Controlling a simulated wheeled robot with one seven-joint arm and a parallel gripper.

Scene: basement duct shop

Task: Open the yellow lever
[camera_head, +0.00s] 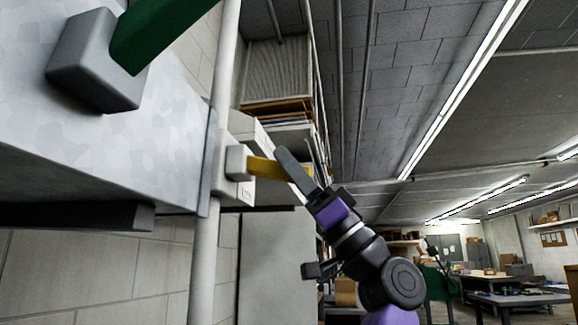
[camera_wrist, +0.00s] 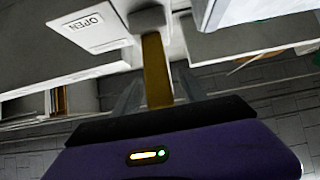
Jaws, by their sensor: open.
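The yellow lever (camera_head: 266,168) sticks out to the right from a small white box (camera_head: 236,172) on a vertical pipe in the head view. In the wrist view the yellow lever (camera_wrist: 157,72) runs from a grey hub (camera_wrist: 150,18) down between my fingers, beside a white plate marked OPEN (camera_wrist: 88,28). My gripper (camera_head: 294,160) is at the lever's free end. In the wrist view my gripper (camera_wrist: 158,92) is open, with one finger on each side of the lever. I cannot tell whether either finger touches it.
A green lever (camera_head: 160,30) on a grey hub (camera_head: 98,62) is on the large metal duct (camera_head: 60,135) at upper left. The vertical pipe (camera_head: 205,250) runs close beside the box. Shelving with boards (camera_head: 278,108) stands behind. Workbenches (camera_head: 510,298) are far off at right.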

